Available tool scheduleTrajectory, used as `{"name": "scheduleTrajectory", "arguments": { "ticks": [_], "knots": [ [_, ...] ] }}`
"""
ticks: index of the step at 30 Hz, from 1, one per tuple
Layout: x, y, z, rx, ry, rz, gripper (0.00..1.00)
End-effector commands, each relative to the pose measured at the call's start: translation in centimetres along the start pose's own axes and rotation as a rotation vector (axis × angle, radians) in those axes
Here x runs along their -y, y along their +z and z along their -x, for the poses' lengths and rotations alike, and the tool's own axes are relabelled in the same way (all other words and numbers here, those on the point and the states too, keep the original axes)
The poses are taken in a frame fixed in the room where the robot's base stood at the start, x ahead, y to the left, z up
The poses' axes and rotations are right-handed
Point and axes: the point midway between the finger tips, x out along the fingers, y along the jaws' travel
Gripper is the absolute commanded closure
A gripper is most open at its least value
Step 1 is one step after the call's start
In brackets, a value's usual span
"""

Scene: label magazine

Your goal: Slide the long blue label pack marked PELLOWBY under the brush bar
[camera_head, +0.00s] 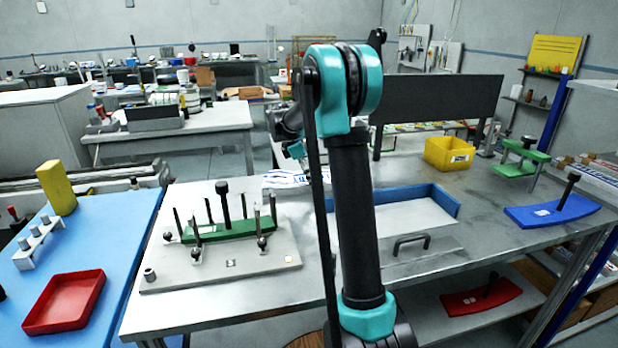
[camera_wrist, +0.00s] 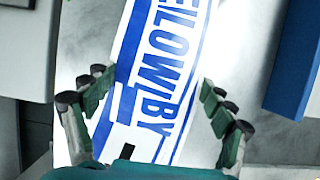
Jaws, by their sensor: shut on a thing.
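A long label pack (camera_wrist: 165,60), white with blue stripes and large blue lettering ending in LOWBY, runs lengthwise between my fingers in the wrist view. My gripper (camera_wrist: 157,84) is shut on it, with one green finger along each long side. Its far end leaves the top of the picture.
A blue-walled tray (camera_head: 445,200) lies right of my arm. A yellow bin (camera_head: 449,154) stands behind it. A green fixture with upright pins (camera_head: 218,232) occupies the bench's left. A blue curved block (camera_head: 550,212) lies at the right. Bare metal shows between tray and block.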

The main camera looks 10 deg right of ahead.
Motion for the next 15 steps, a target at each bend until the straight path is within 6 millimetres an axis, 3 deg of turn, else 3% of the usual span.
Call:
{"name": "scheduleTrajectory", "arguments": {
  "ticks": [1, 5, 15],
  "knots": [
    [0.0, 0.0, 0.0, 0.0, 0.0, 0.0, 0.6],
    [0.01, 0.03, 0.04, 0.001, 0.0, 0.0, 0.75],
    [-0.01, 0.79, -0.29, 0.001, 0.0, 0.0, 0.75]
  ]
}}
